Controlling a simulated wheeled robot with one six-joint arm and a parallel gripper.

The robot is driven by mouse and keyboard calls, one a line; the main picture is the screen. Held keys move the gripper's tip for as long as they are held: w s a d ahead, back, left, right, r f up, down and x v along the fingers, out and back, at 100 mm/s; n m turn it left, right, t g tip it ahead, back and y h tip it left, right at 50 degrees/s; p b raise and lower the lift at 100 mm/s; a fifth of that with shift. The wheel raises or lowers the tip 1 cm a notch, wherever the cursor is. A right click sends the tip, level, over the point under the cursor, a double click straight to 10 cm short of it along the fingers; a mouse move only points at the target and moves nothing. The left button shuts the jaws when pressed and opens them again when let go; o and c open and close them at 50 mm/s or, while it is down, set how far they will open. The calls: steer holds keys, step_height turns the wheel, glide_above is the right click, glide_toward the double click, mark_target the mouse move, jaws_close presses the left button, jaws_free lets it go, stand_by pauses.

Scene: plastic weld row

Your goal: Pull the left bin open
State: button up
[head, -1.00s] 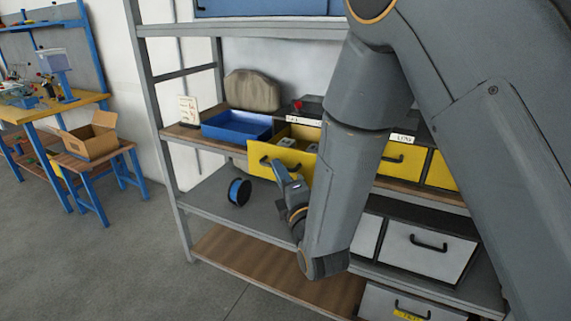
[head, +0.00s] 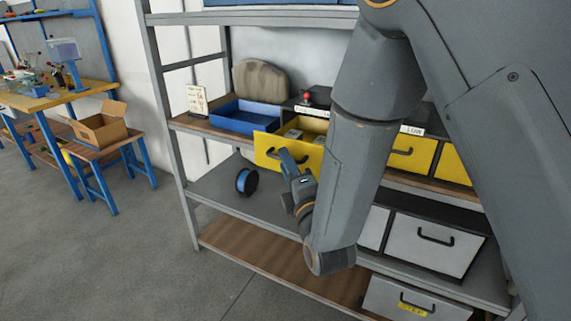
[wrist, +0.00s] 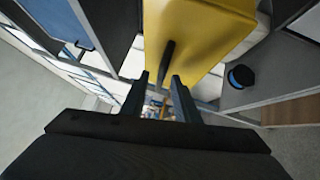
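The left bin (head: 262,143) is a yellow drawer on the rack's middle shelf. It stands partly pulled out, with grey items visible inside. Its dark handle (head: 271,153) is on the front face. My gripper (head: 283,153) is at the right part of this handle in the head view. In the wrist view, the yellow bin (wrist: 195,30) fills the top middle, and its handle (wrist: 167,55) reaches down between the two fingers of my gripper (wrist: 161,77). The fingers stand apart, with a gap visible on both sides of the handle.
A blue tray (head: 238,117) sits left of the bin. A blue-black spool (head: 246,181) lies on the shelf below. Other yellow bins (head: 410,152) and white bins (head: 435,245) are to the right. A rack post (head: 165,120) stands at left; the floor there is open.

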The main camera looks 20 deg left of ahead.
steer(key=b+v, duration=0.1)
steer(key=v, duration=0.6)
steer(key=shift+s+d, duration=0.1)
steer(key=shift+s, duration=0.1)
